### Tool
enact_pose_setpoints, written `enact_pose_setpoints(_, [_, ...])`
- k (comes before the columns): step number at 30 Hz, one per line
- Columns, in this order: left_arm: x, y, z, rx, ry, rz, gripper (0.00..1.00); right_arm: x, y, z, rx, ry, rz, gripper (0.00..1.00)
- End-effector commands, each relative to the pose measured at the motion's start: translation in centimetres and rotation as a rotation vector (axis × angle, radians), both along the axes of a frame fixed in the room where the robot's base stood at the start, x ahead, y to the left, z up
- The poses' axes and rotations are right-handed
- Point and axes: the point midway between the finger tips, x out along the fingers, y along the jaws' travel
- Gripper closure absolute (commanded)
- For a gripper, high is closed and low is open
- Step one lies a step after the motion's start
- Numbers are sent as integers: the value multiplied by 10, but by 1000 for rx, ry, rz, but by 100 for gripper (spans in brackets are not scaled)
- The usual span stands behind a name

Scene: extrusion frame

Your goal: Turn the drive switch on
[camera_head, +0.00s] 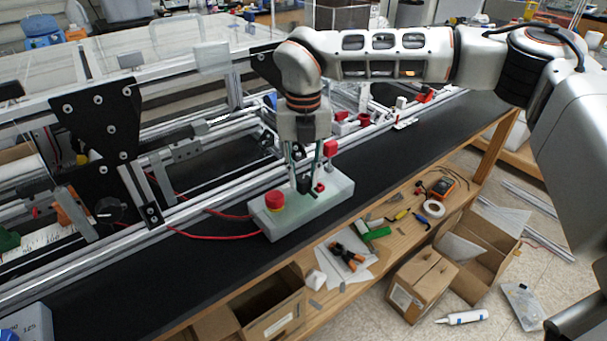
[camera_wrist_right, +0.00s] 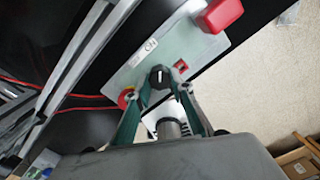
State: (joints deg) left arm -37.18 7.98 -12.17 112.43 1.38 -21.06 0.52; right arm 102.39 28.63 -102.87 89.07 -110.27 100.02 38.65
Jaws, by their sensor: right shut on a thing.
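A pale control box (camera_head: 335,196) sits on the black bench top, beside the extrusion frame. It carries a red mushroom button (camera_head: 274,200) and a black rotary knob, the drive switch (camera_wrist_right: 160,77), with a white mark on its face. My right gripper (camera_head: 305,182) points down over the box from above. In the right wrist view its fingertips (camera_wrist_right: 164,82) are on both sides of the black knob, shut on it. In the head view the fingers partly hide the knob. My left gripper is not in view.
A red block (camera_wrist_right: 222,14) stands up at one end of the box, close to my right fingers; a small red rocker (camera_wrist_right: 181,65) is near the knob. Red cables (camera_head: 215,236) run to the frame. A wooden shelf below holds tools and tape (camera_head: 434,209).

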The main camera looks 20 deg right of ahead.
Motion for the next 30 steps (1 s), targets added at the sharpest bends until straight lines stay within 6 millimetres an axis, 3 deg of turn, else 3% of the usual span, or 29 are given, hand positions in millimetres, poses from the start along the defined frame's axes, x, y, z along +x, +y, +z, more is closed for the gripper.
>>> enact_pose_setpoints(8, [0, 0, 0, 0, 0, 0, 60, 0, 0, 0, 0, 0, -2, 99])
enact_pose_setpoints(9, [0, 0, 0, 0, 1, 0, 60, 0, 0, 0, 0, 0, -2, 72])
enact_pose_setpoints(11, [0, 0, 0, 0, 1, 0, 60, 0, 0, 0, 0, 0, -2, 61])
enact_pose_setpoints(23, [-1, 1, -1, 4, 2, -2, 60, 1, 0, 4, 0, -2, -1, 61])
enact_pose_setpoints(30, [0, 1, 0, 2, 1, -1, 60, 1, 0, 41, 0, -3, -2, 61])
